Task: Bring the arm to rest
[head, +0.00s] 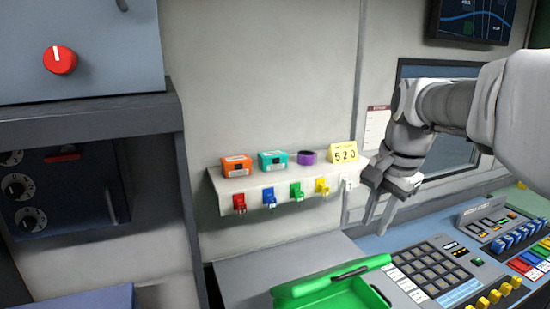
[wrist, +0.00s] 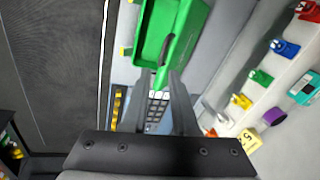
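My arm reaches in from the right in the head view, with my gripper (head: 379,212) pointing down in front of the wall, right of a small shelf. Its two fingers are apart with nothing visible between them. In the wrist view my gripper (wrist: 168,75) shows two dark fingers with a gap, and a keypad is seen through it. The fingertips appear above the console, close to the green open box in that view. I cannot tell their exact height.
The shelf (head: 225,196) holds an orange box (head: 237,166), a teal box (head: 272,162), a purple ring (head: 307,157) and a yellow number card (head: 343,152). Several coloured tags hang below. The green box (head: 340,294) and keypad console (head: 440,272) lie below. A monitor (head: 472,20) hangs upper right.

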